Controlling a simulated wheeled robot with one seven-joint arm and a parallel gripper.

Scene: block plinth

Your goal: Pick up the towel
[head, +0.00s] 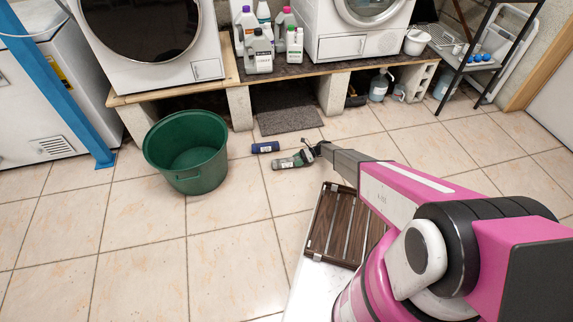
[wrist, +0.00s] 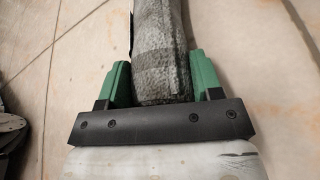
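The towel (wrist: 161,65) is a grey, rough-textured roll lying lengthwise between my gripper's green fingers in the wrist view. Its near end is close to the gripper's dark palm bar, and its far end runs out of the top of the picture. My gripper (wrist: 160,78) has one finger on each side of the roll, very close to it. Whether both fingers press on it is not clear. In the head view, my gripper (head: 292,160) is low over the tiles, right of the green tub. The towel is mostly hidden there, and whether it touches the floor cannot be told.
A dark blue roll (head: 265,147) lies just left of and beyond my gripper. A green tub (head: 187,152) stands to the left. A grey mat (head: 289,120) lies beyond, before the plinth (head: 190,86) bearing appliances and bottles. The tiled floor at front left is clear.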

